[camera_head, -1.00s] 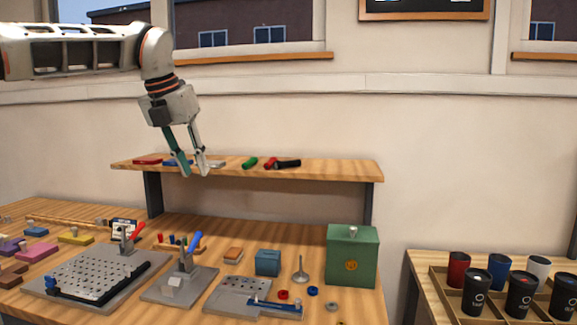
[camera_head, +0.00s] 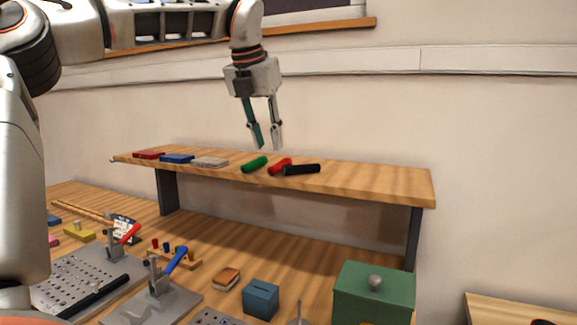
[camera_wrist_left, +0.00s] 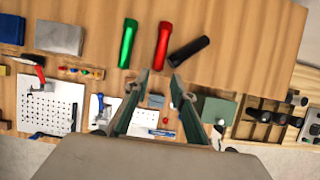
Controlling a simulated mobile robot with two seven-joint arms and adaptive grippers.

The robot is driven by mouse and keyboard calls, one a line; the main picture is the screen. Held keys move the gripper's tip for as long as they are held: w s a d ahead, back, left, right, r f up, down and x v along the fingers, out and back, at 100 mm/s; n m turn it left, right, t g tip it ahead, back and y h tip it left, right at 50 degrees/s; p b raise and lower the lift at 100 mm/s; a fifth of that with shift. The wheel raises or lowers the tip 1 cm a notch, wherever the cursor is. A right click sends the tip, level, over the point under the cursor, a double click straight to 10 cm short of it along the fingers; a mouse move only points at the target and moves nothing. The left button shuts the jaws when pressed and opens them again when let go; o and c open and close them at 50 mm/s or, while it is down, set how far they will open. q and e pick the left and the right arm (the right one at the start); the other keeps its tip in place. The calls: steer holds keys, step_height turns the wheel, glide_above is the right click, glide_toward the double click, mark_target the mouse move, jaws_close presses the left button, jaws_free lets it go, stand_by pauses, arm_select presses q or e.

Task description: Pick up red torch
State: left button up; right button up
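The red torch (camera_head: 279,166) lies on the wooden shelf (camera_head: 380,189), between a green torch (camera_head: 254,164) and a black torch (camera_head: 302,169). The black one touches or overlaps its near end; I cannot tell which. My left gripper (camera_head: 266,146) is open and empty above the shelf, over the torches. In the left wrist view the red torch (camera_wrist_left: 163,45) lies ahead of the open fingers (camera_wrist_left: 160,78), roughly in line with the gap. The green torch (camera_wrist_left: 128,43) is left of it and the black torch (camera_wrist_left: 188,51) right of it. My right gripper is not in view.
Red (camera_head: 149,154), blue (camera_head: 177,158) and grey (camera_head: 210,162) flat blocks lie on the shelf's left part. Below, the bench holds perforated plates, lever clamps, a blue box (camera_head: 261,298) and a green box (camera_head: 374,290). The shelf's right end is clear.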

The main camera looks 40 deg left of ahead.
mark_target(271, 167)
arm_select(q)
steer(key=x, duration=0.4)
steer(key=b+x, duration=0.1)
steer(key=x, duration=0.2)
steer(key=shift+s+a+f, duration=0.15)
steer(key=shift+s+f, duration=0.1)
steer(key=shift+r, duration=0.1)
jaws_close()
